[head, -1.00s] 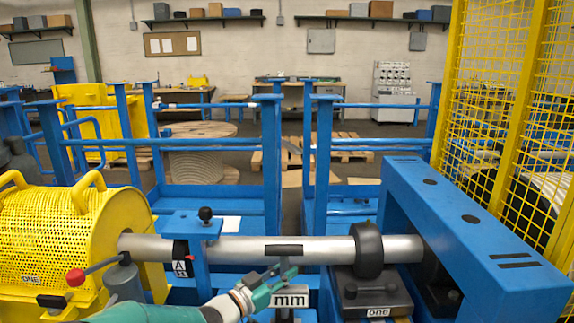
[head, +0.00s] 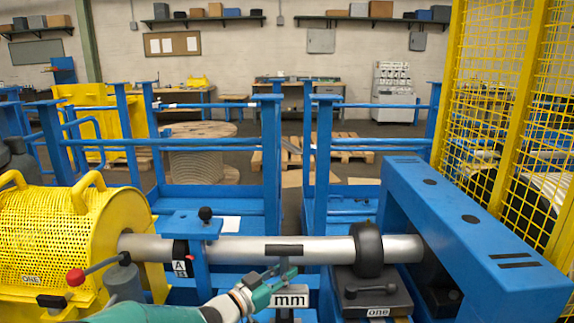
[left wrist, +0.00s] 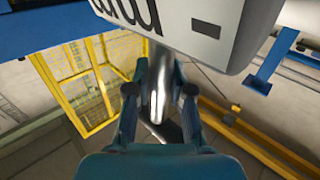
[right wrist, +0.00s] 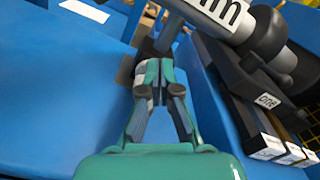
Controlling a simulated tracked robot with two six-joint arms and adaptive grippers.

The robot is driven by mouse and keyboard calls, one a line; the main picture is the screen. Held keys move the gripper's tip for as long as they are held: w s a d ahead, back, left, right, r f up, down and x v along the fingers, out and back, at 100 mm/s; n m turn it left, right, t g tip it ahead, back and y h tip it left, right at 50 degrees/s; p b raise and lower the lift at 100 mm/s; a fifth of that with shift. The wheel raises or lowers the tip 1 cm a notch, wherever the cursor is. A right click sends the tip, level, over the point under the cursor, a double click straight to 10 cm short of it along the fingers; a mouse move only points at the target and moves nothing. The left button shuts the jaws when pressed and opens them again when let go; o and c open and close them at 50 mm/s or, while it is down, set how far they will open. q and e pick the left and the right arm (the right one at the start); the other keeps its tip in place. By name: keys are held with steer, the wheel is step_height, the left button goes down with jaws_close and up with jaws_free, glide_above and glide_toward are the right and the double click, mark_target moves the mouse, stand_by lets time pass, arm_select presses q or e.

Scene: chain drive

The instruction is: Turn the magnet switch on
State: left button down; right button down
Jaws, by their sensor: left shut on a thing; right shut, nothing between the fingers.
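My left gripper (head: 278,276) is in front of the long grey shaft, beside a white label marked "mm" (head: 290,300). In the left wrist view its dark teal fingers (left wrist: 158,92) are shut around a narrow silvery part (left wrist: 157,88) below a white, lettered block (left wrist: 210,30). I cannot tell whether this part is the magnet switch. My right gripper (right wrist: 160,90) is shut and empty in the right wrist view, its tips near a dark block below a silvery bar.
The grey shaft (head: 240,249) runs from the yellow mesh guard (head: 50,240) on the left to the blue frame (head: 470,225) on the right. A black wheel (head: 367,249) sits on it. Yellow fencing (head: 517,100) closes the right.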

steer(key=shift+s+r, duration=0.1)
steer(key=shift+s, duration=2.95)
steer(key=shift+a, duration=0.1)
steer(key=shift+s+a+f, duration=0.25)
steer(key=shift+a+f, duration=0.05)
steer(key=shift+a, duration=0.3)
steer(key=shift+s+a+f, duration=0.2)
steer(key=shift+a+f, duration=0.05)
steer(key=shift+a, duration=0.3)
steer(key=shift+w, duration=3.5)
steer(key=shift+d+f, duration=0.45)
steer(key=shift+d, duration=0.05)
steer(key=shift+d+r, duration=0.45)
steer(key=shift+d, duration=0.25)
steer(key=shift+r, duration=0.1)
steer(key=shift+s+a+r, duration=0.1)
steer(key=shift+r, duration=0.2)
steer(key=shift+s, duration=2.95)
